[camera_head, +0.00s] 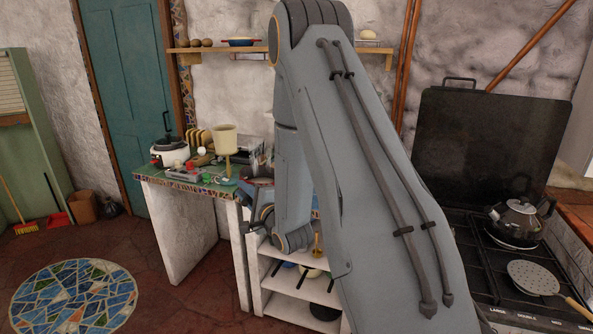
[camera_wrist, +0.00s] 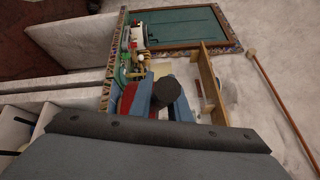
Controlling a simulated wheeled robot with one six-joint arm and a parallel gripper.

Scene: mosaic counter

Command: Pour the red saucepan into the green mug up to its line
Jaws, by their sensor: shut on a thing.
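My gripper (camera_wrist: 158,100) shows in the wrist view with its blue fingers on either side of a dark, round-ended handle (camera_wrist: 166,88), and it is shut on it. A red patch (camera_wrist: 127,98) beside the left finger looks like the body of the red saucepan; the fingers hide most of it, and its tilt and contents cannot be told. A green round thing (camera_wrist: 122,75), possibly the green mug, is on the counter just beyond the red patch. Its line is not visible. In the head view my arm hides most of the gripper and the pan.
The tiled counter (camera_head: 148,176) carries a white cooker (camera_head: 172,154), a cream vessel on a stem (camera_head: 223,140) and small items. A wall shelf (camera_head: 215,49) hangs above. A stove with a kettle (camera_head: 521,217) is at right. Open floor lies left, around a mosaic disc (camera_head: 75,297).

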